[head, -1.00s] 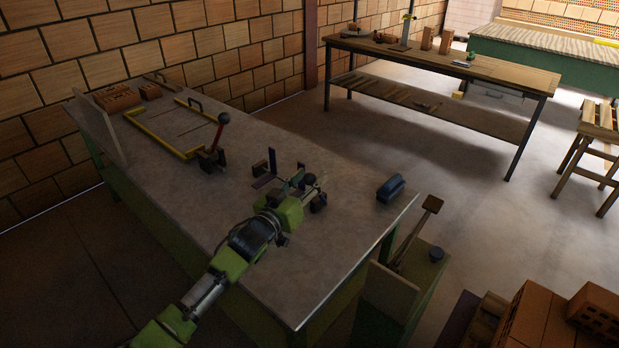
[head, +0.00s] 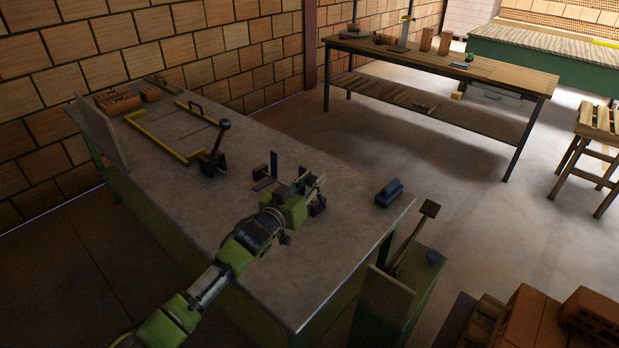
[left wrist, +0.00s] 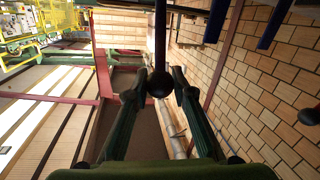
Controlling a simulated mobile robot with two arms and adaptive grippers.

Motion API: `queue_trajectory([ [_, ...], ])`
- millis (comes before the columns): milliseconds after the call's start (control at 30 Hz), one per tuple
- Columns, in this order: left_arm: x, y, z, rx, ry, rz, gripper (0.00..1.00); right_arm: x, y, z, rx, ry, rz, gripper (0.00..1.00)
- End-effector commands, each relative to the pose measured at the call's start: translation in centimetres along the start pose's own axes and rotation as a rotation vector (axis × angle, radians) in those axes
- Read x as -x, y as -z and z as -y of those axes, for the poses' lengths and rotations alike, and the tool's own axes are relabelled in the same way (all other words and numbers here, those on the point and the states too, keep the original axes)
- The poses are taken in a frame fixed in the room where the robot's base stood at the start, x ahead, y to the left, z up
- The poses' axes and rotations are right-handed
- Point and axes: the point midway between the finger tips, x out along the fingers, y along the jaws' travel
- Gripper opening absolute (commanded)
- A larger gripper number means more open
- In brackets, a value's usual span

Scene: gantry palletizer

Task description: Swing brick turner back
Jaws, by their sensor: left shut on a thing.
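The brick turner (head: 265,183) stands on the grey-topped bench, a small dark fixture with an upright post and a blue-purple plate. My left gripper (head: 306,184) is at its right side, with my green wrist partly hiding the fixture. In the left wrist view, the fingers of my left gripper (left wrist: 160,90) are closed around a round black knob (left wrist: 160,83) on a dark rod. Two dark blue bars (left wrist: 216,18) show at the top of that view. My right gripper is in neither view.
A green stand (head: 402,290) with a lever is at the bench's right end.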

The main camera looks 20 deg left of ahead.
Motion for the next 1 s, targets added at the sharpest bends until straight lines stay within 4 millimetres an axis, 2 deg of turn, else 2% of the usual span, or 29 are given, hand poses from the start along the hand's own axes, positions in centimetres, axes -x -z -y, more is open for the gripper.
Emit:
queue_trajectory([
  [33, -0.4, 1.3, -0.3, -0.007, 0.005, 0.023, 0.00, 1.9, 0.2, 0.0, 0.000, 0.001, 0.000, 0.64],
  [100, -1.0, 1.7, -0.5, -0.013, 0.013, 0.061, 0.00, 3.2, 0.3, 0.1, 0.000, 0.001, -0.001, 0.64],
  [400, -4.1, 2.5, -1.2, -0.052, 0.050, 0.248, 0.00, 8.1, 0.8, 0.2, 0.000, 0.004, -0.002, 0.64],
  [600, -6.2, 2.3, -1.7, -0.076, 0.074, 0.374, 0.00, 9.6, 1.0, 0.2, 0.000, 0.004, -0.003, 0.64],
  [800, -7.8, 1.9, -1.9, -0.094, 0.092, 0.466, 0.00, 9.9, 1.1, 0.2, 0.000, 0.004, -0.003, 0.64],
  [1000, -8.5, 1.7, -2.0, -0.104, 0.100, 0.513, 0.00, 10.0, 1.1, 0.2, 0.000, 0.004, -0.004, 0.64],
])
